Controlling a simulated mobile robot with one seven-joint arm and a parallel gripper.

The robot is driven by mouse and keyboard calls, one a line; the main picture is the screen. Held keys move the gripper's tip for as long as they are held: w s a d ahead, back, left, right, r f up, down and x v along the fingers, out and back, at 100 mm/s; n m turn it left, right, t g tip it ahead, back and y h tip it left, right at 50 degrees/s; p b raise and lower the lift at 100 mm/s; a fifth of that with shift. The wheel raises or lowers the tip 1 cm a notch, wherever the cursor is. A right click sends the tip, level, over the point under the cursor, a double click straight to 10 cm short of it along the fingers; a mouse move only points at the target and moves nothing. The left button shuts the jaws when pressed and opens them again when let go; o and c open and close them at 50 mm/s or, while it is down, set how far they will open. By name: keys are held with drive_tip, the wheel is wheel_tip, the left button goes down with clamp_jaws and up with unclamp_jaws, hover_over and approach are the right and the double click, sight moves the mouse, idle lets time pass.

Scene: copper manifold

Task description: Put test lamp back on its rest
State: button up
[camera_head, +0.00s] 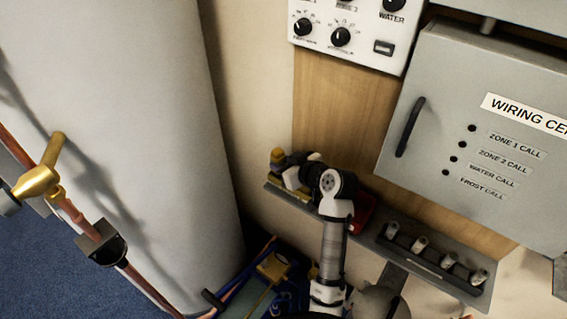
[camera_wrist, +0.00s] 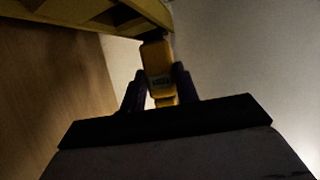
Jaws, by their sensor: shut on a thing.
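The test lamp (camera_wrist: 157,58) is a yellow body with a small dark patch, seen in the wrist view between the two dark fingers of my gripper (camera_wrist: 159,88). My gripper is shut on it. In the head view my gripper (camera_head: 292,168) is at the left end of the grey wall shelf, with the yellow lamp top (camera_head: 277,155) showing just beyond it. A yellow bracket-like piece (camera_wrist: 85,13), possibly the rest, fills the upper left of the wrist view. A yellow edge (camera_head: 288,191) also shows under my gripper in the head view. Whether lamp and bracket touch is unclear.
The grey shelf (camera_head: 378,240) carries a red item (camera_head: 363,212), partly hidden by my arm, and a rack of several grey cylinders (camera_head: 420,244). The wiring centre box (camera_head: 450,120) overhangs right. A large white cylinder (camera_head: 110,110) stands left.

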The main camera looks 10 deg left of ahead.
drive_tip(key=shift+f, duration=0.15)
drive_tip(key=o, duration=1.1)
drive_tip(key=shift+d, duration=0.1)
drive_tip(key=b+v, duration=0.3)
drive_tip(key=v, duration=1)
drive_tip(key=shift+s+d+r, duration=0.2)
